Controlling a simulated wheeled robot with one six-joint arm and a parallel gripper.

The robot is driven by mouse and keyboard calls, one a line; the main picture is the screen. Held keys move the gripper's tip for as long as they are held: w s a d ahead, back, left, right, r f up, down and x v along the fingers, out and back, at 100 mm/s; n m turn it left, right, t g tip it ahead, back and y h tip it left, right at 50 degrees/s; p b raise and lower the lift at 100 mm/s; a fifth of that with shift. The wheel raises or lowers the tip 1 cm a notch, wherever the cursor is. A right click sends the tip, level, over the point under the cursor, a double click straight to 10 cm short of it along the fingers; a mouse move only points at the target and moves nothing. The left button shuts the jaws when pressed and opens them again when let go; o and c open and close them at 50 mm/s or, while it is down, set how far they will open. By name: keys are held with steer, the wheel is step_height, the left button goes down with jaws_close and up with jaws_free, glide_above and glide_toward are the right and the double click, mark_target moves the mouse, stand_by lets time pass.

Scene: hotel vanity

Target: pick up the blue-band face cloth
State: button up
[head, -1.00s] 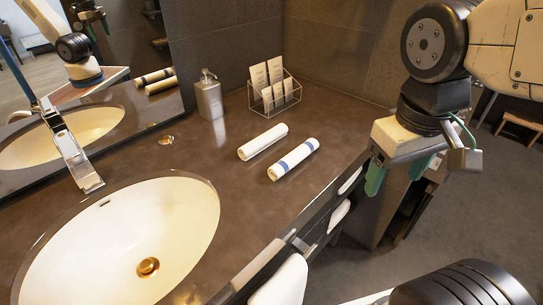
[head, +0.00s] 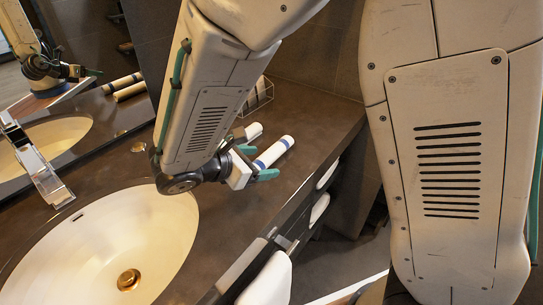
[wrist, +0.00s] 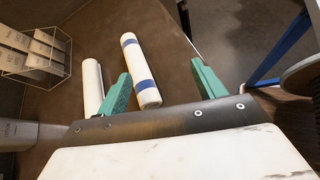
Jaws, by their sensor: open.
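The blue-band face cloth (head: 275,151) is a rolled white cloth with blue stripes, lying on the brown counter. In the wrist view the blue-band cloth (wrist: 140,71) lies between my two green fingers, nearer the left one, with its far end beyond the tips. My gripper (head: 255,163) is open and empty at the cloth's near end; it also shows in the wrist view (wrist: 160,83). A second white roll (wrist: 92,87) lies just left of the left finger. In the head view this roll (head: 253,131) is partly hidden by my arm.
The sink basin (head: 110,245) is left of my gripper. The counter's front edge is close on the right.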

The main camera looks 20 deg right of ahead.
mark_target(271, 156)
steer(key=a+f+n+t, duration=0.1)
steer(key=a, duration=0.1)
steer(key=w+a+f+n+t, duration=0.1)
steer(key=a+f+n, duration=0.1)
steer(key=shift+w+a+f+n, duration=0.2)
steer(key=shift+a+n, duration=0.1)
steer(key=shift+a, duration=0.1)
steer(key=shift+a+f+t, duration=0.1)
steer(key=shift+f+t, duration=0.1)
steer(key=shift+t, duration=0.1)
steer(key=x, duration=0.7)
steer(key=shift+d+f, duration=0.15)
steer(key=shift+d, duration=0.15)
steer(key=c, duration=1.1)
